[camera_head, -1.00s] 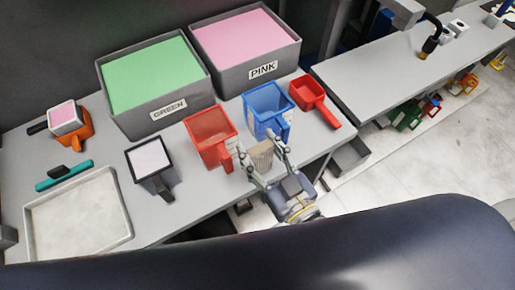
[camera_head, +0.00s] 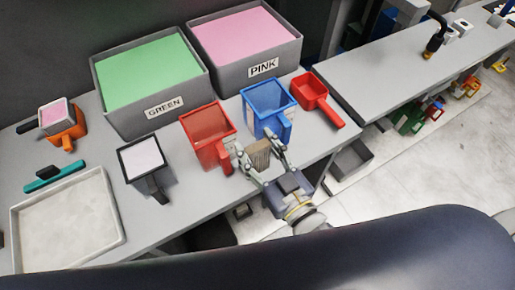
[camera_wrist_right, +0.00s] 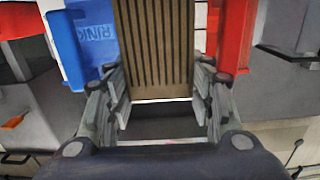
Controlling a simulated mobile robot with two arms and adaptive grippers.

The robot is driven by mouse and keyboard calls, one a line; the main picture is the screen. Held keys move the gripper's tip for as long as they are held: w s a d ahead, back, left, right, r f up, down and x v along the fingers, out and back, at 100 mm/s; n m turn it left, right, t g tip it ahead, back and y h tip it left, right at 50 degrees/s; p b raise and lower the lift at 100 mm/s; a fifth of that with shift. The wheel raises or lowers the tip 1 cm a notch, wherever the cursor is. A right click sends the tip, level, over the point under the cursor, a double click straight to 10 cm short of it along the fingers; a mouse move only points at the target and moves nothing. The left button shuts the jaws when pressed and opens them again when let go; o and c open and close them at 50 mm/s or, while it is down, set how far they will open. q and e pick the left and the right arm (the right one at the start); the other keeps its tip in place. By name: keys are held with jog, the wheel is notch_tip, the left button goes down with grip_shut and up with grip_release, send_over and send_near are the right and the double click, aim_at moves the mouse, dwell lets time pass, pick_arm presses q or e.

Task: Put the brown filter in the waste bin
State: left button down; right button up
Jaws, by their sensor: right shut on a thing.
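The brown filter (camera_head: 258,156) is a ribbed, pleated block held between the fingers of my right gripper (camera_head: 262,163), over the table's front edge by the red and blue jugs. In the right wrist view the filter (camera_wrist_right: 155,45) stands upright between the pads of the gripper (camera_wrist_right: 160,95), which is shut on it. A grey open-topped bin (camera_head: 352,160), likely the waste bin, is low down right of the gripper, beyond the table's edge. My left gripper is not in view.
A red jug (camera_head: 207,135) and a blue jug (camera_head: 268,108) stand close behind the gripper; a red scoop (camera_head: 314,92) is to their right. Green (camera_head: 152,75) and pink (camera_head: 245,40) foam boxes stand at the back. A pale tray (camera_head: 68,225) lies at left.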

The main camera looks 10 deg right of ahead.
jog(key=o, duration=1.1)
jog(key=shift+f, duration=0.15)
jog(key=shift+r, duration=0.25)
jog(key=b+v, duration=0.1)
jog(key=v, duration=1.1)
jog(key=shift+f, duration=0.15)
